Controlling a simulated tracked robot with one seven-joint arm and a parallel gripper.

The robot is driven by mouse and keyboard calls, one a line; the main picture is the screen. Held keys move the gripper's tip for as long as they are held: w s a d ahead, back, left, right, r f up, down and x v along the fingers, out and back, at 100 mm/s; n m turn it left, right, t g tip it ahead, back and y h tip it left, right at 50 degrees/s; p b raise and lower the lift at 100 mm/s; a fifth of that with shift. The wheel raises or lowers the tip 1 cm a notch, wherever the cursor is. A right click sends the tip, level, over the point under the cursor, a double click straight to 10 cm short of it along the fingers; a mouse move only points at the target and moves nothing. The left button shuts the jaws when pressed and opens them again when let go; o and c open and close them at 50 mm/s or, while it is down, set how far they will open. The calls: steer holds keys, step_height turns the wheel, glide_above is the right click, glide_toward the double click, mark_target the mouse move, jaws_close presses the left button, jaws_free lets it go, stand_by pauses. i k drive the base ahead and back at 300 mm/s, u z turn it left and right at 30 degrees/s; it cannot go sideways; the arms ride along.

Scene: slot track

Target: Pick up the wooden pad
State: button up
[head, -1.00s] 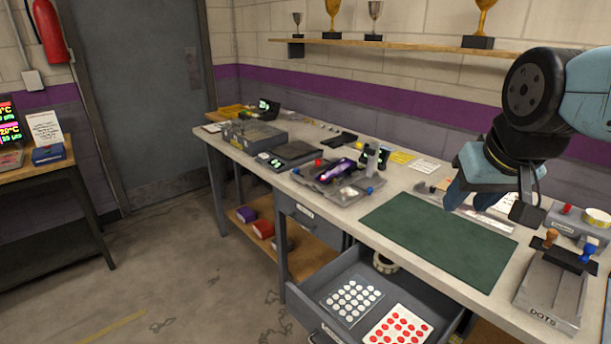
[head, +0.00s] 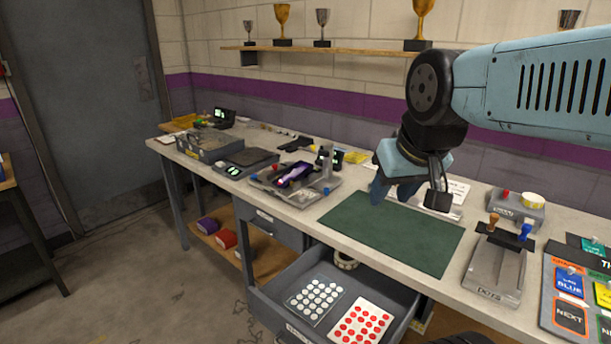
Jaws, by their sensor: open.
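A small tan wooden-handled piece (head: 493,222), which looks like the wooden pad, stands upright at the back of the grey DOTS block (head: 494,274) on the right of the bench. A similar blue-handled piece (head: 525,232) stands just right of it. The undersides of both are hidden.
An open drawer (head: 262,305) juts out below the mat, holding sheets of white and red dots. A sign board (head: 570,300) is at far right. The mat is clear.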

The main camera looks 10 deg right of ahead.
mark_target(494, 216)
steer(key=k, duration=1.4)
steer(key=u, duration=0.2)
steer(key=i, duration=1.45)
steer(key=z, duration=1.05)
